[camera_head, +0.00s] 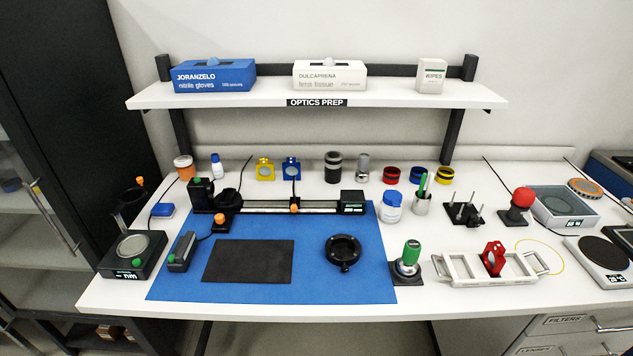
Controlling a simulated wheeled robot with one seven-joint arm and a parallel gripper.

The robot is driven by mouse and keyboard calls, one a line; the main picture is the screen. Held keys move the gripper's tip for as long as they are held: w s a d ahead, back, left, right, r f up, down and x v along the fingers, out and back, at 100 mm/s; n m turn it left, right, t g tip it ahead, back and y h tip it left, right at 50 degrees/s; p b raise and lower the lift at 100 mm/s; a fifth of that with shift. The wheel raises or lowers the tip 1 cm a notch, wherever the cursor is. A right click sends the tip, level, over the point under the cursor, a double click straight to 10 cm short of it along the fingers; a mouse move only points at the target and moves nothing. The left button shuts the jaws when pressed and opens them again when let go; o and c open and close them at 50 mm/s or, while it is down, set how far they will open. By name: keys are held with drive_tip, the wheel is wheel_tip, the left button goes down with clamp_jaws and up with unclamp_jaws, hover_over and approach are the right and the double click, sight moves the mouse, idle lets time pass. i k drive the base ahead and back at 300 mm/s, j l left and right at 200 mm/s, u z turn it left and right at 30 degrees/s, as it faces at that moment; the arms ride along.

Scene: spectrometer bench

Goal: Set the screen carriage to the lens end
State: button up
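A long optical rail (262,207) lies left to right across the back of the blue mat (375,270). A small carriage with an orange knob (294,208) sits on the rail, a little right of its middle. A thin dark upright rises from it; I take this to be the screen carriage, but it is too small to be sure. A black unit with a green knob (201,193) stands at the rail's left end. A dark box with a lit display (352,201) is at the right end. I cannot tell which end bears the lens. My gripper is not in view.
In front of the rail are an orange-topped block (221,223), a dark pad (248,262) and a black ring mount (343,252). Yellow (265,169) and blue (291,168) holders stand behind it. A white-and-blue jar (391,208) stands right of it. A shelf (390,94) overhangs the back.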

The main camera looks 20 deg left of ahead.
sight(294, 195)
drive_tip(key=i+j+u, duration=0.25)
drive_tip(key=u, duration=0.25)
drive_tip(key=i+j+u, duration=0.3)
drive_tip(key=u, duration=0.2)
drive_tip(key=j, duration=0.1)
